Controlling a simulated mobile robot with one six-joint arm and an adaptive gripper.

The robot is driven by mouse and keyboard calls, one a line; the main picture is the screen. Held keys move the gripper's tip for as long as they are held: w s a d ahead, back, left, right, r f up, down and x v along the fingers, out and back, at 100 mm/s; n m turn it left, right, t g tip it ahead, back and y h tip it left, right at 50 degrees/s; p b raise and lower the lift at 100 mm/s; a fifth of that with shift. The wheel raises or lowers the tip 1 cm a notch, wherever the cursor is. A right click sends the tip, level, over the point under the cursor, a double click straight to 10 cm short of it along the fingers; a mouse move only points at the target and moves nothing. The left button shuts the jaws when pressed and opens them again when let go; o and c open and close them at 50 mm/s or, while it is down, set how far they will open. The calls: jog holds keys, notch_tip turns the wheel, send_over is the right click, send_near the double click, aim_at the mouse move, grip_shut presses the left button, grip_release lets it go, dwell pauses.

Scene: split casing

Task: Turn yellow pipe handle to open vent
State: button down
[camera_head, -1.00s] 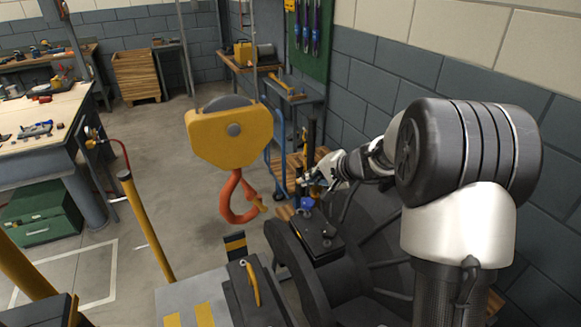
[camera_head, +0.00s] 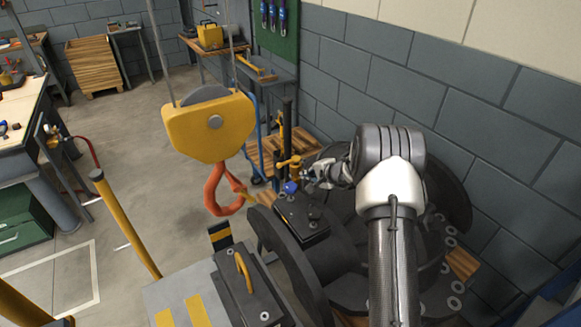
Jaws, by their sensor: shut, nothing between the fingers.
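A yellow handle-like fitting (camera_head: 291,164) sits on a dark upright pipe (camera_head: 287,125) behind the casing, just above a small blue knob (camera_head: 291,187). My gripper (camera_head: 309,177) is shut and empty, immediately right of this fitting. It is small in view, and I cannot tell whether it touches the fitting. My arm reaches in from the lower right. The dark round casing (camera_head: 340,225) lies below and behind my arm, which hides part of it. A second yellow handle (camera_head: 243,272) is on a black block at the front. No vent opening is clearly visible.
A yellow hoist block (camera_head: 210,125) with an orange hook (camera_head: 222,190) hangs left of the pipe. A yellow post (camera_head: 125,222) stands farther left. A grey block wall (camera_head: 450,110) closes off the right. Open floor lies at left centre.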

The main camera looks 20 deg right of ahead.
aim_at(287, 163)
jog(key=w+r+b+x, duration=0.1)
jog(key=r+x, duration=0.1)
jog(key=x, duration=1)
jog(key=shift+w+a, duration=0.25)
jog(key=shift+w, duration=0.35)
